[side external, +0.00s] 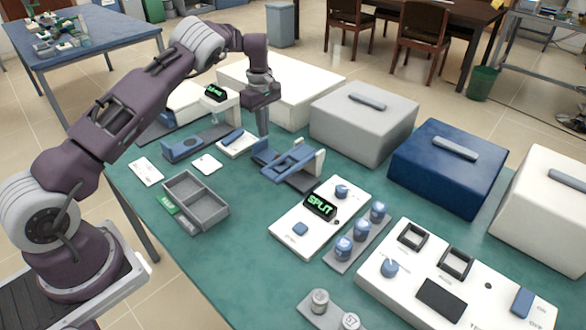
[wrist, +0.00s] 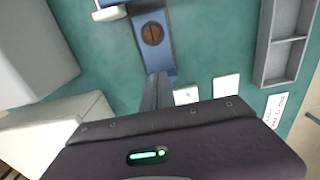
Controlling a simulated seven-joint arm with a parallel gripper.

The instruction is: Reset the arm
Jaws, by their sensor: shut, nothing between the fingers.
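My gripper (side external: 263,130) points down over the back part of the green bench, with its fingers together and nothing between them. It hangs close to a small white unit with a blue lever (side external: 236,142) and behind a blue slide-like device (side external: 288,163); I cannot tell whether it touches either. In the wrist view my closed fingers (wrist: 158,82) reach toward a blue device with a brown round disc (wrist: 152,33).
Grey, blue and white furnace boxes (side external: 365,122) line the bench's far side. A grey divided tray (side external: 193,207), a white panel reading SPLIT (side external: 291,236), blue jars (side external: 360,230) and a large control panel (side external: 405,300) stand in front.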

